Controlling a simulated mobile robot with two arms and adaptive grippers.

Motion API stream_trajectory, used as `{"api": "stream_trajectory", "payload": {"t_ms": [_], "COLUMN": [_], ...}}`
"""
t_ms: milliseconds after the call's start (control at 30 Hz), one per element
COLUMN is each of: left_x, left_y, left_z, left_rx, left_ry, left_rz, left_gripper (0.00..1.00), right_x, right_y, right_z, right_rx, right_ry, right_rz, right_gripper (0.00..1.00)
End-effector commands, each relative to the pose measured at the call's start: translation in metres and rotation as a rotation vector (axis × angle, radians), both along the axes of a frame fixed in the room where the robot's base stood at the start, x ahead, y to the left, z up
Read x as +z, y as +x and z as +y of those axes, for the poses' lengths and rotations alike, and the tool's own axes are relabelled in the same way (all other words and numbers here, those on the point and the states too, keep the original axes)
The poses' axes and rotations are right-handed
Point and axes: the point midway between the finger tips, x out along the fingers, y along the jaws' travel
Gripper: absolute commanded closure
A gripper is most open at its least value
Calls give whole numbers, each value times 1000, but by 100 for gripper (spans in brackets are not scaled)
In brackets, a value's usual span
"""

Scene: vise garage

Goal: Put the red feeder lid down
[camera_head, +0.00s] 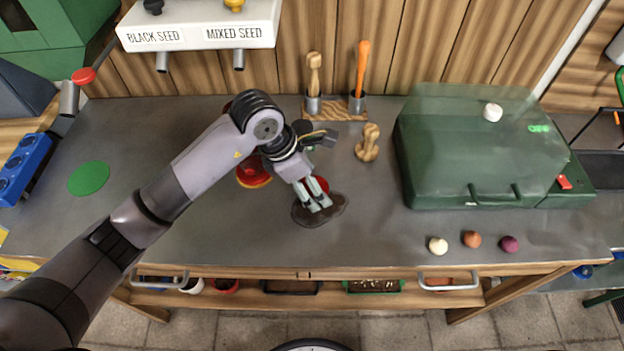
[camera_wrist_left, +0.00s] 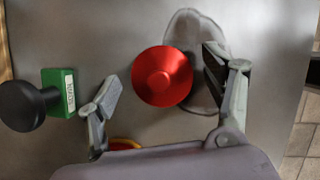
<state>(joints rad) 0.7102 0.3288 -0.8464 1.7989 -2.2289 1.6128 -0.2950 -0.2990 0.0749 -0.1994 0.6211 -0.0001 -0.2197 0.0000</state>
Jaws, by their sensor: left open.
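The red feeder lid (camera_wrist_left: 162,76) is round with a small raised middle. In the left wrist view it lies between the two spread fingers of my left gripper (camera_wrist_left: 161,72), with a gap on both sides. In the head view my left gripper (camera_head: 319,203) points down over the bench, and only a bit of the lid (camera_head: 319,185) shows beside the fingers. The lid sits at the edge of a dark glossy patch (camera_head: 334,215). A red round piece with a yellow rim (camera_head: 252,178), perhaps the feeder, is partly hidden behind my arm. My right gripper is out of view.
A green block (camera_wrist_left: 58,92) with a black knob stands left of the lid in the wrist view. A wooden piece (camera_head: 368,143), tool holder (camera_head: 345,106) and green lidded box (camera_head: 480,150) stand behind and right. Three small balls (camera_head: 472,240) lie near the front edge.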

Motion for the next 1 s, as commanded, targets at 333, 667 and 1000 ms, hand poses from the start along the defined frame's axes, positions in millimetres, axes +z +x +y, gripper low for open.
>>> {"api": "stream_trajectory", "payload": {"t_ms": [333, 667, 1000], "left_x": [5, 60, 109], "left_y": [0, -4, -11], "left_z": [0, 23, 43], "left_rx": [0, 1, 1], "left_ry": [0, 1, 0], "left_rz": [0, -7, -2], "left_gripper": [25, 25, 25], "right_x": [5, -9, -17], "right_y": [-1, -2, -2], "right_z": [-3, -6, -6], "right_rx": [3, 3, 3], "right_ry": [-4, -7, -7], "right_rz": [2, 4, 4], "right_gripper": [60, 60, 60]}}
